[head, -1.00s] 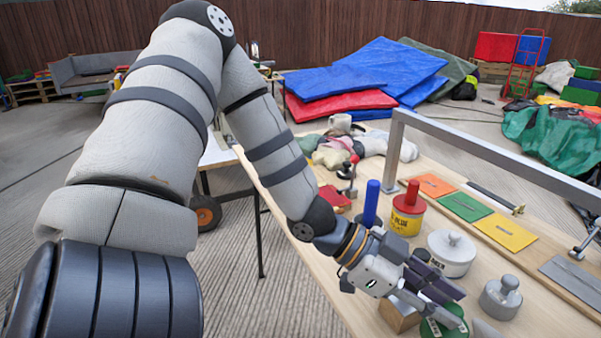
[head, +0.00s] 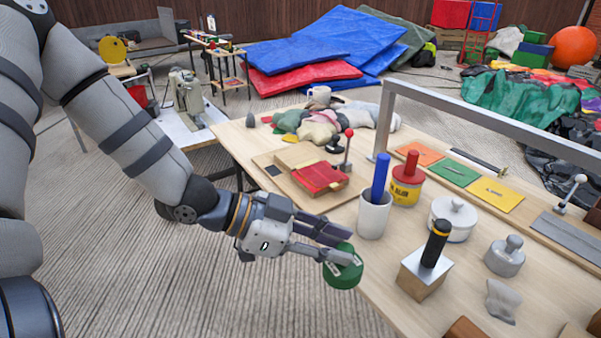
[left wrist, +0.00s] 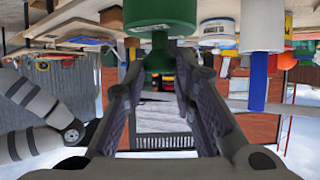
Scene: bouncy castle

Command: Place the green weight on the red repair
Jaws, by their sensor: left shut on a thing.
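My left gripper (head: 325,245) is shut on the green weight (head: 343,270) and holds it tilted, off the near left edge of the table. In the left wrist view the green weight (left wrist: 160,14) is at the top, its neck between the two fingers (left wrist: 160,75). The red repair (head: 320,177) is a red patch on a wooden board at the table's left side, farther back than the weight. My right gripper is not in view.
A red-knobbed lever (head: 347,150) stands at the red repair's far right. A white cup (head: 374,215) with a blue stick, a yellow-red pot (head: 406,183) and a metal block with a black handle (head: 425,272) stand right of my gripper. A grey frame (head: 480,120) spans behind.

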